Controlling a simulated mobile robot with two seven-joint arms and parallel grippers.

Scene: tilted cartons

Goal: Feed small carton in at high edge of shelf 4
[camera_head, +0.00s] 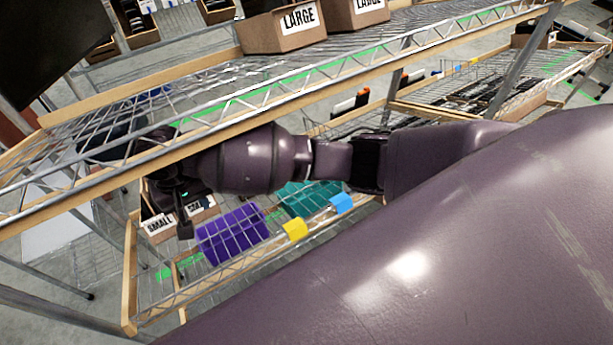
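My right arm reaches in from the right, beneath the upper wire shelf. My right gripper (182,218) is at its far left end, pointing down over the lower tilted shelf (195,293). A small carton (160,226) labelled SMALL sits at the left of that shelf. A second carton (201,207) with a partly hidden label sits just right of it. A dark finger shows in front of the two cartons. I cannot tell whether the fingers touch either carton or how far apart they are. The shelf number is not visible. My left gripper is not in view.
A purple bin (232,236) and a teal bin (310,197) stand to the right on the lower shelf. Yellow (295,229) and blue (342,203) clips sit on its front rail. The upper shelf (200,108) runs close above my arm and carries cartons labelled LARGE (284,30).

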